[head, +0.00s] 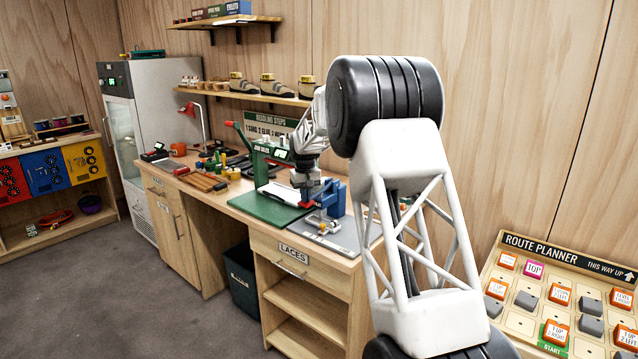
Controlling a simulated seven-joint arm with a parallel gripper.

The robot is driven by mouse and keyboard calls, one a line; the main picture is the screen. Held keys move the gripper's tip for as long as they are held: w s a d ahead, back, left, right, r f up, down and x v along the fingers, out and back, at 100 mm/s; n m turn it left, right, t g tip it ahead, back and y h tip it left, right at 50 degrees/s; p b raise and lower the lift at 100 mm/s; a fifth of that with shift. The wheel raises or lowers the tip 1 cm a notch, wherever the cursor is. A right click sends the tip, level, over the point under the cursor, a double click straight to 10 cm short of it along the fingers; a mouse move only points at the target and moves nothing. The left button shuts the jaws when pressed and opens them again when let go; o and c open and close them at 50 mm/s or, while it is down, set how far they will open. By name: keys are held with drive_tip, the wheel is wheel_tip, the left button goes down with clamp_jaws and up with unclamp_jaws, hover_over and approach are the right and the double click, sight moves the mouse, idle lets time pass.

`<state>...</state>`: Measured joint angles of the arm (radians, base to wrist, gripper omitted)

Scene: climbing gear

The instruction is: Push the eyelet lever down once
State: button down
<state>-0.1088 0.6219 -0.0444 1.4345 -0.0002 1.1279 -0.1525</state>
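A small blue press-like device (333,196) stands on a grey mat at the right end of the workbench. Grey metal parts (322,222) with a brass-coloured tip are at its front; I cannot tell clearly which part is the eyelet lever. My gripper (309,193) points down just left of and close to the blue device. Its fingers are small and blend with the metal parts, so opening and contact are unclear. A green press (259,165) stands to the left, with a red-tipped handle (230,124) raised up and left.
A green mat (268,208) with a white strip lies left of the device. Hand tools (205,181) and a red lamp (188,109) are farther left. A shelf of shoes (270,97) hangs behind. A route planner board (560,290) is at lower right.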

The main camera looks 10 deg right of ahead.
drive_tip(key=shift+f, duration=0.1)
idle(0.3)
wheel_tip(320, 180, up, 13)
idle(1.7)
drive_tip(key=s+d+r+m, duration=0.1)
drive_tip(key=s+d+r, duration=0.2)
drive_tip(key=s, duration=0.8)
drive_tip(key=s+d+r+t, duration=0.1)
drive_tip(key=s+d+r, duration=0.15)
drive_tip(key=s, duration=0.95)
drive_tip(key=s+d+r+m, duration=0.1)
drive_tip(key=s+d+r, duration=0.15)
drive_tip(key=s, duration=0.85)
drive_tip(key=s+d+f, duration=0.1)
drive_tip(key=s+f, duration=0.3)
drive_tip(key=s, duration=0.8)
drive_tip(key=s+d+f+t, duration=0.1)
drive_tip(key=s+f, duration=0.3)
drive_tip(key=s, duration=0.8)
drive_tip(key=s+d+f+m, duration=0.1)
drive_tip(key=s+f, duration=0.3)
drive_tip(key=s, duration=0.8)
drive_tip(key=shift+s+d+f+t, duration=0.15)
drive_tip(key=shift+s+f+t, duration=0.1)
drive_tip(key=shift+s+t, duration=0.1)
